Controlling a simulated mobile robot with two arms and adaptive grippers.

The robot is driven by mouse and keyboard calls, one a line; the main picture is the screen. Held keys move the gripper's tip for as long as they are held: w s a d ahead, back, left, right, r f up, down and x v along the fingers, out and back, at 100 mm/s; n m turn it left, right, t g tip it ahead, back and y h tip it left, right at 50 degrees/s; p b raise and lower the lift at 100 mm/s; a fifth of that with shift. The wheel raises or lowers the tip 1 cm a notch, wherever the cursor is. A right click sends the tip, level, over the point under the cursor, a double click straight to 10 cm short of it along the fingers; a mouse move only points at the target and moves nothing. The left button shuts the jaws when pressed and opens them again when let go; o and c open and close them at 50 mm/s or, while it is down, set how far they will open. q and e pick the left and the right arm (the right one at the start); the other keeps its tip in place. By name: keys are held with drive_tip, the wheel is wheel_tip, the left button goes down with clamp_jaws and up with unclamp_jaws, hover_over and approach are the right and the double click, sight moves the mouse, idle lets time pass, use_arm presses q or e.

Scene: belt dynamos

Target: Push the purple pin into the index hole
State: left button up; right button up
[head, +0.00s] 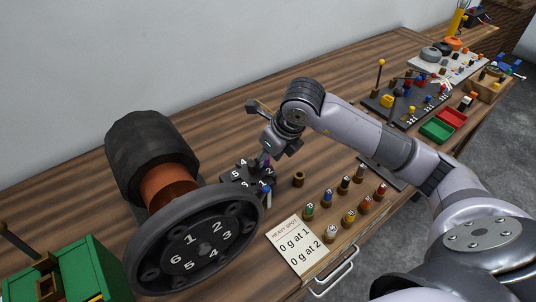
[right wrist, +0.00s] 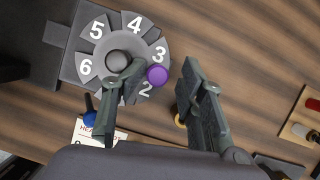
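The purple pin (right wrist: 157,75) shows as a round purple head in the right wrist view, at the edge of the grey index dial (right wrist: 88,47) between numbers 3 and 2. In the head view a bit of the purple pin (head: 267,158) shows below my right gripper. How deep it sits, and the hole itself, I cannot see. My right gripper (right wrist: 162,66) is open with its fingers on either side of the pin head, the left finger closer. In the head view my right gripper (head: 268,152) is low over the dial (head: 236,176). My left gripper is not in view.
A large numbered wheel (head: 205,250) on a dark motor (head: 150,145) stands left of the dial. A blue-topped peg (head: 266,190) and a brass ring (head: 298,179) are close by. Several coloured pegs and a HEAVY SPOT card (head: 297,246) lie in front. A green box (head: 85,270) is at left.

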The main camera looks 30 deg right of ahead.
drive_tip(key=shift+a, duration=0.1)
drive_tip(key=v, duration=1.2)
drive_tip(key=shift+r, duration=0.1)
